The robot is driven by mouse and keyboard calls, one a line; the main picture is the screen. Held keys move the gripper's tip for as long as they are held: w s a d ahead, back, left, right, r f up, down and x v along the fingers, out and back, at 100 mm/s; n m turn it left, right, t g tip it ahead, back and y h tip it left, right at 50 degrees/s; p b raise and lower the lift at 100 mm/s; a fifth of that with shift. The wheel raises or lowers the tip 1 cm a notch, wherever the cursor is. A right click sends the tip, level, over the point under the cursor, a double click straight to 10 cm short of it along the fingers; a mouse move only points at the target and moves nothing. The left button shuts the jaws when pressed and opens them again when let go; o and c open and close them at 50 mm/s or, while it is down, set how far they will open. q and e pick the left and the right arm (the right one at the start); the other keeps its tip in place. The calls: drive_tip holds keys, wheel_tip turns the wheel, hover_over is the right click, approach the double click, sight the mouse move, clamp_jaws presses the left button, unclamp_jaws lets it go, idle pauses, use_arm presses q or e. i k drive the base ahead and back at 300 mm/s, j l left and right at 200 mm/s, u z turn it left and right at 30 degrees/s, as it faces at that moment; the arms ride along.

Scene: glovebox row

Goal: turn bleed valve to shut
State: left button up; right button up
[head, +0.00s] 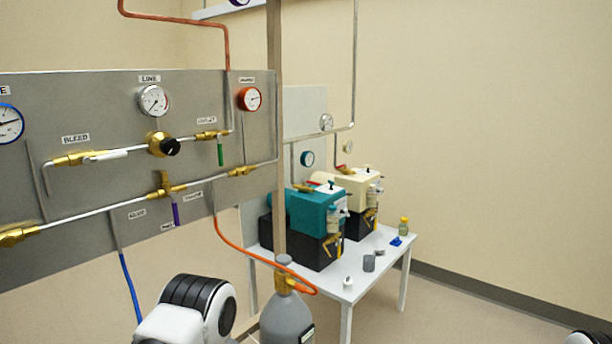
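The bleed valve (75,158) is a brass body on the upper pipe of the grey panel (60,110), under a BLEED label (76,139), at the left in the head view. Its white lever (106,155) points right and lies about in line with the pipe. Nothing touches the valve or its lever. A white and black part of my arm shows at the lower left, below the panel, and a small part of my other arm shows at the lower right corner. Neither gripper is in view.
Right of the bleed valve are a brass regulator with a black knob (171,147) and a green-handled valve (220,152). A purple-handled valve (176,214) sits below. A grey cylinder (287,318) and a post (275,130) stand before a white table (335,285) with pumps.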

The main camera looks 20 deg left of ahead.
sight(85, 161)
drive_tip(key=j+u, duration=0.1)
drive_tip(key=u, duration=1.1)
drive_tip(key=i+j, duration=0.35)
drive_tip(key=j, duration=0.2)
